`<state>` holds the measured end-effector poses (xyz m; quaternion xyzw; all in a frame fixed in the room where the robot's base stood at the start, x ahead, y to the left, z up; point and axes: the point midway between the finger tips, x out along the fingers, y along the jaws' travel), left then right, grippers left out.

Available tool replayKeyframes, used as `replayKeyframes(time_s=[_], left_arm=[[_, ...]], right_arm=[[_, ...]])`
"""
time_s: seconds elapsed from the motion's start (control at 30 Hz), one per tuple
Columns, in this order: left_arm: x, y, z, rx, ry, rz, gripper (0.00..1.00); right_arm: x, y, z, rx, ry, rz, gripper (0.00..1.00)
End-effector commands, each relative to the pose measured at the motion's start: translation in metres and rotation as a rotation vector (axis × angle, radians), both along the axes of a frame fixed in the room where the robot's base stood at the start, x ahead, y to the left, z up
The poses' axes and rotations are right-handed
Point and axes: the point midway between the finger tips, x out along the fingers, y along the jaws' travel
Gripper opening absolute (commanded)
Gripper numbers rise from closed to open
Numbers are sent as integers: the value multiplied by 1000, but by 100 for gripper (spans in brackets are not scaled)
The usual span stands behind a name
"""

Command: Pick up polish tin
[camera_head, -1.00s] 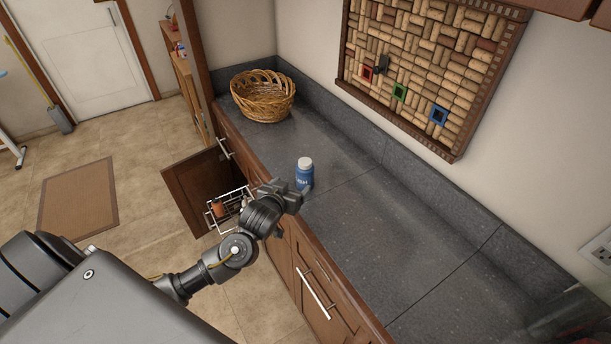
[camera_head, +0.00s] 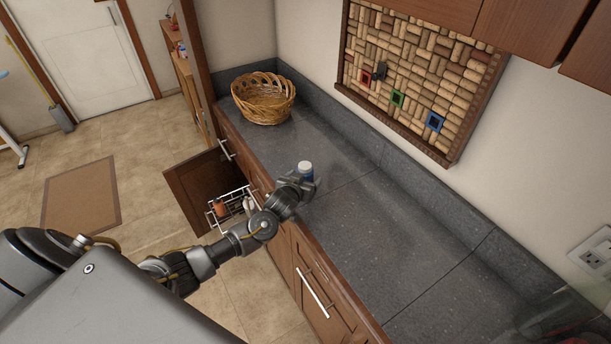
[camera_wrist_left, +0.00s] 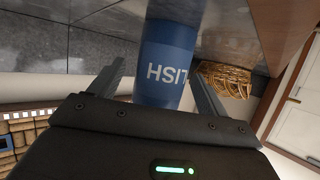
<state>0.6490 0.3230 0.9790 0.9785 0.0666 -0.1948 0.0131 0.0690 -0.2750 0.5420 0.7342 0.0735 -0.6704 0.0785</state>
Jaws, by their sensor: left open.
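The polish tin is a blue cylinder with a white top (camera_head: 305,169), upright on the dark countertop near its front edge. In the left wrist view the blue tin (camera_wrist_left: 166,60) shows white letters, upside down, and stands between the two fingers. My left gripper (camera_head: 303,184) reaches over the counter edge and is open, with a finger on each side of the tin. In the head view the gripper hides the tin's lower part. I cannot tell whether either finger touches it. My right gripper is not in view.
A wicker basket (camera_head: 263,97) stands at the far end of the countertop (camera_head: 370,230). Below the counter a cabinet door (camera_head: 205,188) hangs open beside a wire rack (camera_head: 232,204) with items. The counter right of the tin is clear. A cork board (camera_head: 420,75) hangs on the wall.

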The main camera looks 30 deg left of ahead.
Motion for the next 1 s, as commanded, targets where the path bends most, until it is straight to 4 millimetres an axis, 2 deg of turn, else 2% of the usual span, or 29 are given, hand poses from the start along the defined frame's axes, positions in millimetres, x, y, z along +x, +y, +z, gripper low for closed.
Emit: replayKeyframes(time_s=[0.13, 0.43, 0.8, 1.0], left_arm=[[11, 2, -5, 1, 1, 2, 77], [13, 2, -7, -1, 1, 0, 76], [13, 2, -7, -1, 1, 0, 27], [13, 2, -6, -1, 0, 0, 25]], right_arm=[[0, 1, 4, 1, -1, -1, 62], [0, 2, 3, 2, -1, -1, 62], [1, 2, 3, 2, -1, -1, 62], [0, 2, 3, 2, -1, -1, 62]])
